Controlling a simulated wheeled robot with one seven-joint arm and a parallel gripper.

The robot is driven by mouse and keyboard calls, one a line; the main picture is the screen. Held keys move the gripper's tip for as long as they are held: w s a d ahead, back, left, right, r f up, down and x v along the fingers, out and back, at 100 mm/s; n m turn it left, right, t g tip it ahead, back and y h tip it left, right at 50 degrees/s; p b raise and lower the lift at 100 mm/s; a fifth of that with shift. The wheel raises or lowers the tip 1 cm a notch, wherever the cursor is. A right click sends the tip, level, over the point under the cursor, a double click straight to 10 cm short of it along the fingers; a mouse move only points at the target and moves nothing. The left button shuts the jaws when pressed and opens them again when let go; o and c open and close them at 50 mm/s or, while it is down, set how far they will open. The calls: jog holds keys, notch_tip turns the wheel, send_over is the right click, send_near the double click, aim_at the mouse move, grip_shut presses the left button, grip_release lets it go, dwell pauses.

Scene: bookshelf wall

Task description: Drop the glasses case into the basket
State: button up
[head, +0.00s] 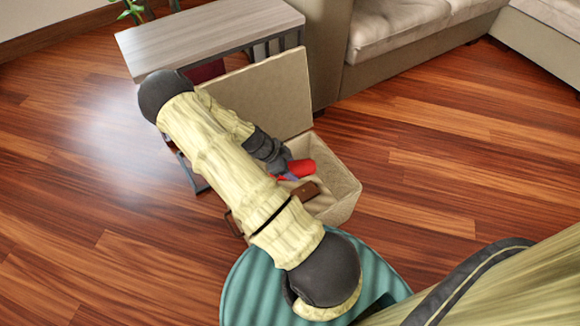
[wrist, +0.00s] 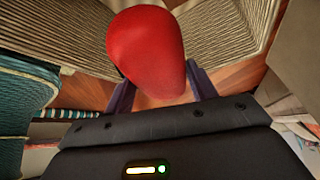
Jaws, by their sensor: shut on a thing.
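The glasses case (head: 302,168) is red and rounded, and shows large at the top of the wrist view (wrist: 145,45). My gripper (head: 289,172) is shut on it, with a purple-grey finger on each side in the wrist view (wrist: 162,92). The basket (head: 345,190) is a beige woven box on the floor with its lid (head: 275,95) standing open. In the head view the case appears over the basket's opening; its exact height is unclear. My arm hides the left part of the basket.
A brown object (head: 305,193) shows within the basket's outline. A grey wood-topped table (head: 215,35) stands behind the lid. A beige sofa (head: 400,40) is at the back right. A teal round striped seat (head: 255,285) is in front. Wood floor at right is clear.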

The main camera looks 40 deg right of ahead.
jog(key=o, duration=1.1)
jog(key=shift+a+r, duration=0.1)
jog(key=shift+r, duration=0.05)
jog(key=p+v, duration=0.7)
jog(key=v, duration=1)
jog(key=shift+r, duration=0.15)
